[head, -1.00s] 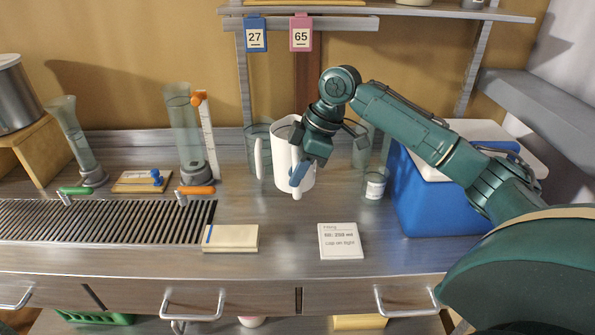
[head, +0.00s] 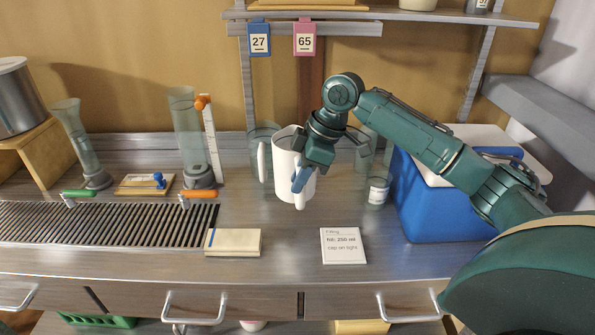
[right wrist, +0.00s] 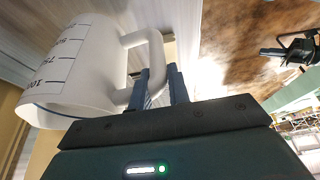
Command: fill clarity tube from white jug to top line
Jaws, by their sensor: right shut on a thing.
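The white jug (head: 284,165) stands upright over the middle of the counter, a handle on its near side. The right wrist view shows its black graduation marks (right wrist: 62,62). My right gripper (head: 301,180) is shut on the jug's handle (right wrist: 156,62), blue fingers around it. Whether the jug touches the counter I cannot tell. A tall clear tube (head: 187,125) stands upright left of the jug, beside a white scale with an orange slider (head: 203,102). Which is the clarity tube I cannot tell. My left gripper is not in view.
A slotted drain (head: 100,222) lies in front of the tubes, with green (head: 78,193) and orange (head: 199,194) taps. Clear vessels stand behind the jug; a small jar (head: 378,190) is right of it. A blue cooler (head: 425,205) blocks the right.

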